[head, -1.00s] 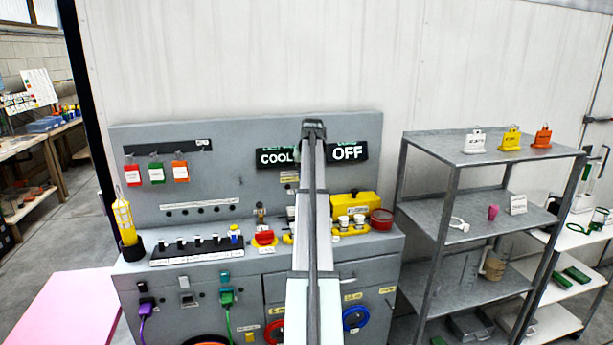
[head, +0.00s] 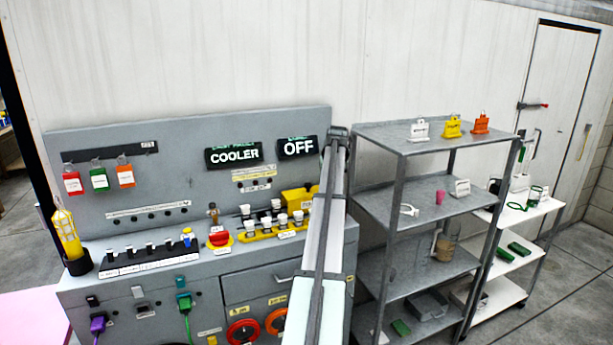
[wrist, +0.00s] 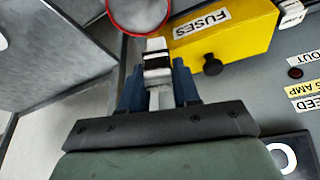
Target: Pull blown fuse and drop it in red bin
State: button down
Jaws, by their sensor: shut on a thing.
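My gripper (wrist: 158,82) shows in the wrist view, with its blue fingers shut on a white fuse with a black band (wrist: 157,61). The fuse tip appears beside the rim of the round red bin (wrist: 111,22); I cannot tell its height over it. The bin's pale inside looks empty where it shows. In the head view my arm hides the gripper, the held fuse and the bin. Several white fuses (head: 281,219) stand in the yellow-based holder on the bench.
The yellow FUSES box (wrist: 222,35) is right of the bin in the wrist view. The grey panel (head: 190,140) carries COOLER and OFF signs. A red knob (head: 219,239) stands on the bench. A metal shelf (head: 372,190) stands close to the right of the bench.

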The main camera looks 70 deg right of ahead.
jog(key=shift+s+d+f+n+t+y, duration=0.25)
jog(key=shift+s+d+f+n, duration=0.1)
jog(key=shift+s+n, duration=0.35)
jog(key=shift+s+d+f+n+t+y, duration=0.15)
jog(key=shift+s+d+f+n+t, duration=0.25)
jog(key=shift+n, duration=0.5)
jog(key=shift+s+a, duration=0.1)
jog(key=shift+f, duration=2.9)
jog(key=c, duration=0.7)
grip_release()
jog(key=shift+c, duration=0.2)
jog(key=v, duration=1.4)
jog(key=shift+w, duration=0.25)
